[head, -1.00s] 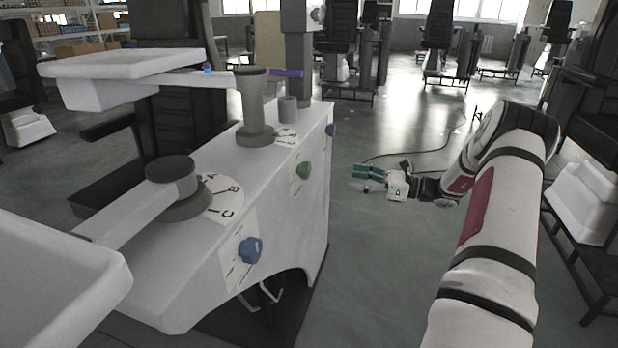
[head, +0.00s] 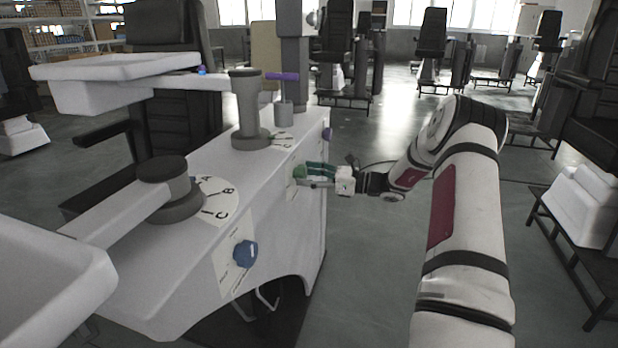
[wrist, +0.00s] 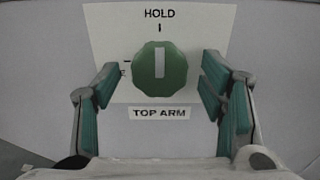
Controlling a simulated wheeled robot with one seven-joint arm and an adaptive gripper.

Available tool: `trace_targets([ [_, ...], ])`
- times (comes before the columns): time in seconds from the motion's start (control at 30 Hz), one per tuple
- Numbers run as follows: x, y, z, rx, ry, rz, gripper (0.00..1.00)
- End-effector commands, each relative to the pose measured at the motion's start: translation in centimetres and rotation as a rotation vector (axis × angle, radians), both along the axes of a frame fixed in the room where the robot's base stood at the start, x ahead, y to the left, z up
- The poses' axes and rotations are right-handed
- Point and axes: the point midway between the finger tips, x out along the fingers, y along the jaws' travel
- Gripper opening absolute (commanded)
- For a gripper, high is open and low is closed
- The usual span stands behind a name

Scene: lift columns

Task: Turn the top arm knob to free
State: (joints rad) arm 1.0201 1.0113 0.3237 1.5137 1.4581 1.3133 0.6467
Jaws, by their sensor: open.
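The green top arm knob (wrist: 160,77) is in the middle of the wrist view, on a pale plate marked HOLD above it. A TOP ARM label (wrist: 160,113) sits below. The knob's white pointer mark is upright, in line with the tick under HOLD. A second tick is at its left, where the lettering is mostly hidden by a finger. My gripper (wrist: 163,92) is open, one green-padded finger on each side of the knob, with gaps between. In the head view my gripper (head: 309,175) is at the column's side face and mostly hides the green knob.
A blue knob (head: 245,253) is nearer on the same white column (head: 180,290), and a purple knob (head: 327,134) is farther along. White swivel arms with trays (head: 120,68) extend left above it. Open floor (head: 380,260) lies right of the column.

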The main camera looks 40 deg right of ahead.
Motion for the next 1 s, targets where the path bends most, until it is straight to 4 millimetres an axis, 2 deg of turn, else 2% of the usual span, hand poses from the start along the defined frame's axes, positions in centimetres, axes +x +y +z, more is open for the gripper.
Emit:
trace_targets([
  [0.23,0.05,0.04,0.04,0.0,0.0,0.0,0.65],
  [0.4,0.04,0.03,0.04,0.0,0.0,0.0,0.26],
  [0.47,0.04,0.03,0.04,0.0,0.0,0.0,0.16],
  [0.77,0.05,0.02,0.03,-0.017,-0.013,0.0,0.16],
  [1.0,0.05,0.04,0.02,-0.104,-0.083,0.001,0.16],
])
